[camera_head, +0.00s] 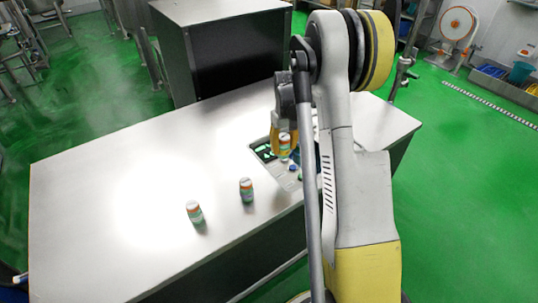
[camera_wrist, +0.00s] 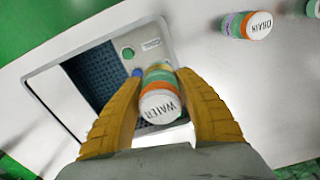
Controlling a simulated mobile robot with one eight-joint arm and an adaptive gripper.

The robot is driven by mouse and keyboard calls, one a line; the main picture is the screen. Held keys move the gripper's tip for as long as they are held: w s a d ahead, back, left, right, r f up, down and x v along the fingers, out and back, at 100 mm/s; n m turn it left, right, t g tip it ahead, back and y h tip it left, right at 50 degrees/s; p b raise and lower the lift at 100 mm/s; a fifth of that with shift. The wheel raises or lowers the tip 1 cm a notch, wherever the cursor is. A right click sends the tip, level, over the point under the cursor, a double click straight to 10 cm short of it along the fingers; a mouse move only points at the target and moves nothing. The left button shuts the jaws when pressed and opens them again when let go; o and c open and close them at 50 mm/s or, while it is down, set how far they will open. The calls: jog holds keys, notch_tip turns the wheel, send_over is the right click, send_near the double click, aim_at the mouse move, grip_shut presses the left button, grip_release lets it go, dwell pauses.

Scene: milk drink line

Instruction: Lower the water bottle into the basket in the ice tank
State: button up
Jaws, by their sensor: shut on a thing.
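My gripper (camera_wrist: 158,84) has its two yellow fingers shut on the water bottle (camera_wrist: 160,105), whose white cap reads "WATER". The bottle has orange and green bands. In the head view the held bottle (camera_head: 284,146) shows at the ice tank (camera_head: 289,179), beside my arm. In the wrist view the ice tank (camera_wrist: 45,70) is a metal-framed opening set in the table. A dark blue mesh basket (camera_wrist: 92,72) shows in it, left of the bottle. The bottle appears above the tank's panel side, not over the basket; its exact height is unclear. My fingers hide part of the tank.
The head view shows two bottles (camera_head: 246,190) (camera_head: 195,213) on the table (camera_head: 110,190).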

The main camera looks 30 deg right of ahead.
jog(key=d+f+b, duration=0.1)
jog(key=d+f, duration=0.1)
jog(key=d, duration=0.6)
jog(key=d+f+b, duration=0.1)
jog(key=d+f, duration=0.1)
jog(key=d, duration=0.6)
jog(key=w+d+f+b, duration=0.1)
jog(key=d+f, duration=0.2)
jog(key=d, duration=0.6)
jog(key=shift+b, duration=0.35)
jog(key=shift+f, duration=0.15)
